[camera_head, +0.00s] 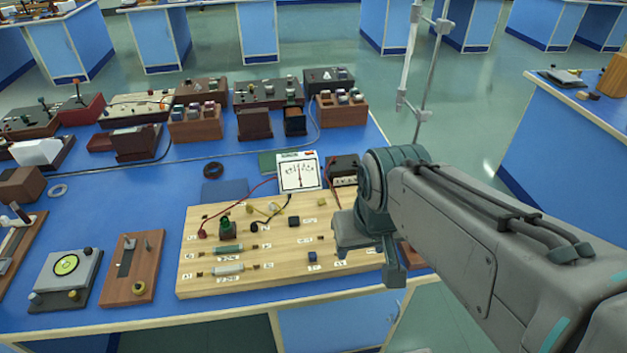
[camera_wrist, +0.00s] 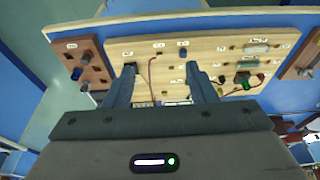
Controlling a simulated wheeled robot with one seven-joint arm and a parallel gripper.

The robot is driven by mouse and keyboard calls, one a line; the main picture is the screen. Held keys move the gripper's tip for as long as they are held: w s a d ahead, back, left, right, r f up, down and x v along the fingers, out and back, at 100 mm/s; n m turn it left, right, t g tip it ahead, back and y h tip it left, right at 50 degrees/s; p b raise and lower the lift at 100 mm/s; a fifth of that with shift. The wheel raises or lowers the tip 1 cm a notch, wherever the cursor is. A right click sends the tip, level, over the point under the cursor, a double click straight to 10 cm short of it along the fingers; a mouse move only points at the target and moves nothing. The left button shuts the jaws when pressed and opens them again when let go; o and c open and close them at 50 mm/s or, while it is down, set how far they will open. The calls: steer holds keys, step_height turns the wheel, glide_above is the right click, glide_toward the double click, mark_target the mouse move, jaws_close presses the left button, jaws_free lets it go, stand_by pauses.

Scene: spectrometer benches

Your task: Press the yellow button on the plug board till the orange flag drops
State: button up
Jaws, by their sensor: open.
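The pale wooden plug board (camera_head: 290,272) lies on the blue bench, with a green knob, resistors, a blue block and a black block on it. A small yellow piece (camera_head: 308,203) shows near its far edge; I cannot tell if it is the yellow button. I make out no orange flag. My gripper (camera_head: 392,274) is above the board's right end, partly hidden by my own arm. In the wrist view my gripper (camera_wrist: 161,68) is open and empty, its two fingers apart over the board (camera_wrist: 215,48), which appears upside down.
A white meter (camera_head: 298,174) stands behind the board with red and black wires running to it. A black box (camera_head: 343,168) is beside it. A brown switch board (camera_head: 132,270) lies to the left. Wooden boxes line the back of the bench.

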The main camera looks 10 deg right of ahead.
steer(key=shift+d, duration=0.1)
jaws_close()
stand_by(1.7)
